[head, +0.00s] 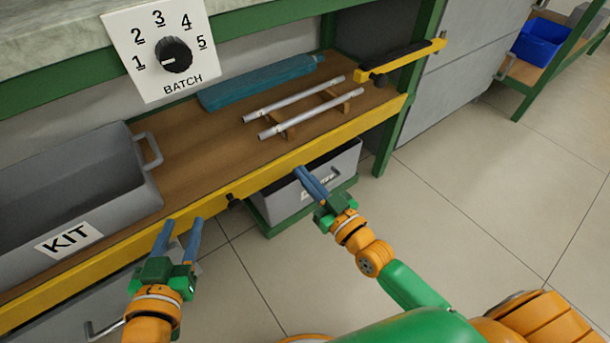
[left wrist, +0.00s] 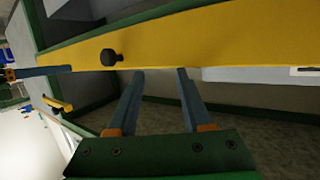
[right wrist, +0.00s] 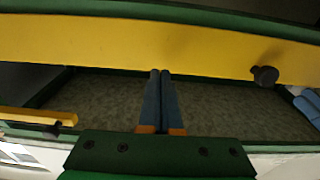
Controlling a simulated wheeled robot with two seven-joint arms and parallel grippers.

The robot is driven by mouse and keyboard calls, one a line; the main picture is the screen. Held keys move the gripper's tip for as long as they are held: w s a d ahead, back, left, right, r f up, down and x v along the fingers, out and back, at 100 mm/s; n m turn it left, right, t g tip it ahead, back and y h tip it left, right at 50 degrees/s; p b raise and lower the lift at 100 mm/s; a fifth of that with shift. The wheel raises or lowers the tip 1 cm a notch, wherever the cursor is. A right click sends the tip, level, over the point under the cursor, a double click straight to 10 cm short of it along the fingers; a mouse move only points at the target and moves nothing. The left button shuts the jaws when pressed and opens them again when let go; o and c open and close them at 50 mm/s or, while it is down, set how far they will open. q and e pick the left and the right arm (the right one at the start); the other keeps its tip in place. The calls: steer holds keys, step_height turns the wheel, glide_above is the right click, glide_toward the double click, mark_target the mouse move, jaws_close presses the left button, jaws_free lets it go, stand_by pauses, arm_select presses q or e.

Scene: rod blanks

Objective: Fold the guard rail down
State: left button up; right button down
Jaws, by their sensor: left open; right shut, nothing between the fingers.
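The guard rail (head: 275,172) is a long yellow bar along the front edge of the wooden shelf, with a black knob (head: 235,202) on its face. The rail crosses the left wrist view (left wrist: 210,45) and the right wrist view (right wrist: 130,42). My left gripper (head: 181,228) is open and empty, in front of the rail left of the knob. My right gripper (head: 305,175) is shut with nothing in it, in front of the rail right of the knob. Its fingertips overlap the rail's lower edge in the right wrist view (right wrist: 160,72); I cannot tell whether they touch.
A grey KIT bin (head: 100,198) stands on the shelf (head: 190,135) behind the rail. A short yellow bar (head: 415,60) sticks out at the right. A grey bin (head: 340,170) is below the shelf.

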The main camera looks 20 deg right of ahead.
stand_by(0.7)
arm_select(q)
steer(key=s+a+f+g+y+p, duration=0.2)
steer(key=s+a+f+g, duration=0.1)
steer(key=s+f+g, duration=0.4)
step_height(320, 180, down, 3)
steer(key=shift+s, duration=0.55)
arm_select(e)
steer(key=v, duration=0.7)
arm_select(q)
steer(key=shift+c, duration=0.2)
arm_select(e)
steer(key=shift+f, duration=0.1)
